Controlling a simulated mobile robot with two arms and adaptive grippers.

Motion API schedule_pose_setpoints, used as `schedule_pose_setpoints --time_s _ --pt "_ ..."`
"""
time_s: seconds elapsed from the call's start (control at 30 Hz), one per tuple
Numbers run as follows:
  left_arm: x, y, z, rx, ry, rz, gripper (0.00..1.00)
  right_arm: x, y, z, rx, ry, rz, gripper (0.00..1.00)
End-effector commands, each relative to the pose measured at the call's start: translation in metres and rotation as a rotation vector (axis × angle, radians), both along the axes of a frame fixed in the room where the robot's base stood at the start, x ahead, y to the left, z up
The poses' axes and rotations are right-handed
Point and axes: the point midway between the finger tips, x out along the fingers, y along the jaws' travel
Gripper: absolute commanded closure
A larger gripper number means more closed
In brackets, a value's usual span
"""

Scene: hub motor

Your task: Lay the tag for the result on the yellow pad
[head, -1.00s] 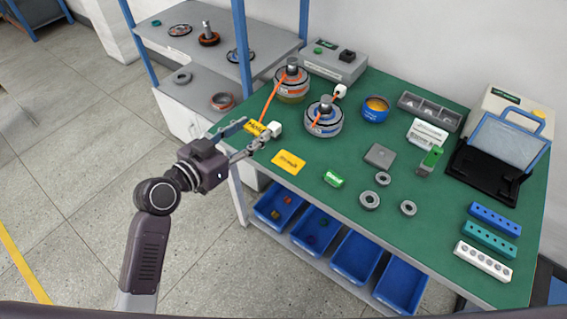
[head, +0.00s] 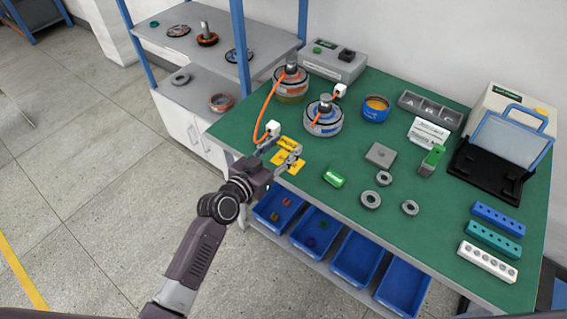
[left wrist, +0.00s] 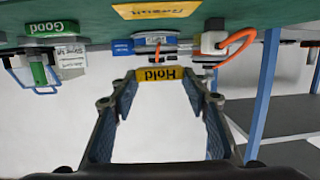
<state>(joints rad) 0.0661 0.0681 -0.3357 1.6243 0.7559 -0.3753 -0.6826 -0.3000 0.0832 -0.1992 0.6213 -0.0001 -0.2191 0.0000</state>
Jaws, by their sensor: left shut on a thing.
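My left gripper (head: 282,148) is shut on the yellow Hold tag (head: 287,143), over the near left part of the green table. In the left wrist view the Hold tag (left wrist: 160,74) spans the gap between the two fingertips, its lettering upside down. The yellow pad (head: 289,164), marked Result, lies on the table just beyond the fingers and is partly hidden by them. It also shows at the top of the left wrist view (left wrist: 153,10). The green Good tag (head: 333,179) lies to the right of the pad. My right gripper is not in view.
Two hub motors (head: 323,122) with orange cables stand behind the gripper. A white plug (head: 273,127) on one cable is close to the left fingertip. Metal rings (head: 371,200) and a grey block (head: 381,154) lie to the right. Blue bins (head: 314,228) sit below the table edge.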

Motion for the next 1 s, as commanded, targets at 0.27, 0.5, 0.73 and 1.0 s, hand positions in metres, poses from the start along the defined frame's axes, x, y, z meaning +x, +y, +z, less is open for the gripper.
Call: schedule_pose_setpoints --time_s 0.27,0.5,0.73,1.0 --pt "0.000 0.001 -0.031 0.001 -0.001 0.000 0.72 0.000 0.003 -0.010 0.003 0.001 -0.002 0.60" --pt "0.001 0.001 -0.064 0.002 -0.001 0.001 0.72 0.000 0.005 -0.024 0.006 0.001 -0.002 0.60" --pt "0.001 0.001 -0.064 0.001 -0.002 0.002 0.72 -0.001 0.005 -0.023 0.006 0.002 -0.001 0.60" --pt "0.000 0.001 -0.066 0.000 -0.001 0.001 0.46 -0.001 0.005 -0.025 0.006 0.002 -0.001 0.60"
